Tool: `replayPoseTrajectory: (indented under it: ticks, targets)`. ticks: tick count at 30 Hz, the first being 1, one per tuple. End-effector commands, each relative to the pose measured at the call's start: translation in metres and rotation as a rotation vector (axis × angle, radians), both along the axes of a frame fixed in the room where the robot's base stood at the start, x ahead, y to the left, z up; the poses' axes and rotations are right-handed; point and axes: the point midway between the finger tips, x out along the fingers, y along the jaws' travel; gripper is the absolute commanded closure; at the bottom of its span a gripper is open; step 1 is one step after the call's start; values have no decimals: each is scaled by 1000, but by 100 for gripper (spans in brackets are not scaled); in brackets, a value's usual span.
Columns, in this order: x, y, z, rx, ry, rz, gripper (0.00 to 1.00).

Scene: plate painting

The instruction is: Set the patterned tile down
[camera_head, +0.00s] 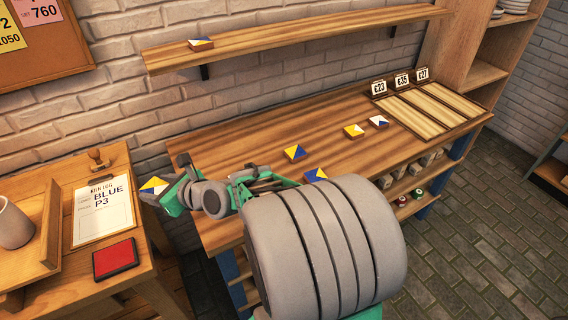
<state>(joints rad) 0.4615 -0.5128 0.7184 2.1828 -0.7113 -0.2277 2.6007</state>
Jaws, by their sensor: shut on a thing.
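The patterned tile (154,185), yellow, white and blue in triangles, is at the end of my gripper (164,192). My gripper is shut on it, and the jaws partly cover it. The tile appears in the picture over the gap between the left table and the wooden workbench (240,143). I cannot tell its exact height. My arm hides the front left part of the workbench.
Patterned tiles lie on the workbench: blue-yellow (294,152), another near my arm (315,174), yellow-white (353,130), white-blue (378,121). One (200,44) sits on the wall shelf (290,40). A slotted tray (425,109) with price cards is right. A clipboard (103,212) lies left.

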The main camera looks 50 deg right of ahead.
Motion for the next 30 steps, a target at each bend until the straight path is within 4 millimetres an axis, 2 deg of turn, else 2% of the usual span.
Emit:
replayPoseTrajectory:
  ticks: [2, 4, 8, 11, 15, 18, 21, 24, 27, 30]
  targets:
    - [-3, -19, 0, 2, 4, -32, 92]
    - [-8, -47, 0, 5, 9, -76, 92]
    - [-31, -117, 1, 10, 19, -186, 92]
    - [-60, -171, 3, 17, 24, -279, 92]
    - [-116, -241, 9, 19, 20, -410, 92]
    - [-159, -277, 14, 13, 12, -490, 92]
    - [-192, -298, 19, 6, 4, -547, 92]
    - [-210, -308, 22, 1, -1, -577, 92]
    - [-210, -309, 19, -1, -3, -581, 92]
    - [-188, -306, 9, -2, -2, -572, 92]
